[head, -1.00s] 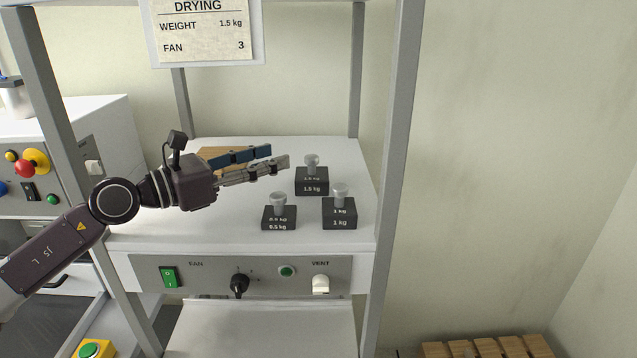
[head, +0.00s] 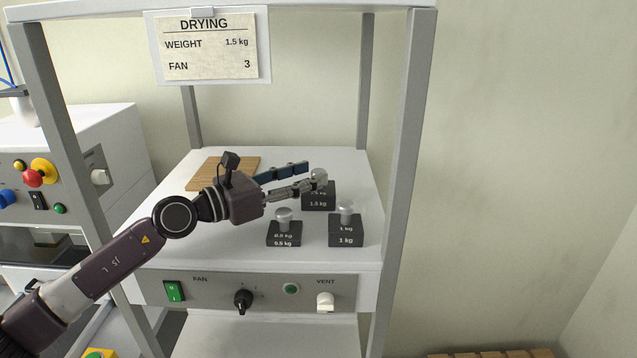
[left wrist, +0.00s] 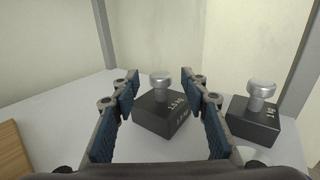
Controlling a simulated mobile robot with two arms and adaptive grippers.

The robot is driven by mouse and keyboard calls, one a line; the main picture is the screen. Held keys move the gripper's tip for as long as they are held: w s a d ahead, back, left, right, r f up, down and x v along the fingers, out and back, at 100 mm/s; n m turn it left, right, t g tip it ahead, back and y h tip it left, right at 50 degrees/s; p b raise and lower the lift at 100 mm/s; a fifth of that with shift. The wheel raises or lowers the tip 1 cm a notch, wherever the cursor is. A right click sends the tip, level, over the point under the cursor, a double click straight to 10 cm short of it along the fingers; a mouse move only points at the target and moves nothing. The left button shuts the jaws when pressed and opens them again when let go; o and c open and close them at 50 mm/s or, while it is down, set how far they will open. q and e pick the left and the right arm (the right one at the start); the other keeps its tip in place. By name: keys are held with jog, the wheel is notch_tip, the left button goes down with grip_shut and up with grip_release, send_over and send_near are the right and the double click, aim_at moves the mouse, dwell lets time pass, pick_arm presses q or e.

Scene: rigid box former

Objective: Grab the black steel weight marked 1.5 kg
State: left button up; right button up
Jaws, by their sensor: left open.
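The black steel weight marked 1.5 kg (head: 318,198) stands upright on the white shelf, behind the other two weights. It has a silver knob on top. My left gripper (head: 316,173) is open at the weight, its fingertips near the knob in the head view. In the left wrist view the 1.5 kg weight (left wrist: 160,112) shows between and beyond the two blue-padded fingers of the gripper (left wrist: 160,85), with its knob centred between the tips. The fingers do not visibly grip it. My right gripper is not in view.
The 0.5 kg weight (head: 284,234) and the 1 kg weight (head: 346,231) stand in front. A wooden board (head: 222,172) lies at the shelf's back left. Grey posts (head: 402,150) frame the shelf. A panel with a fan knob (head: 243,301) runs below. A drying card (head: 208,46) hangs above.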

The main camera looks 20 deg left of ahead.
pick_arm(q)
jog(key=shift+x, duration=1)
jog(key=shift+s, duration=0.1)
grip_shut()
jog(key=shift+a+r, duration=0.1)
jog(key=shift+r, duration=0.3)
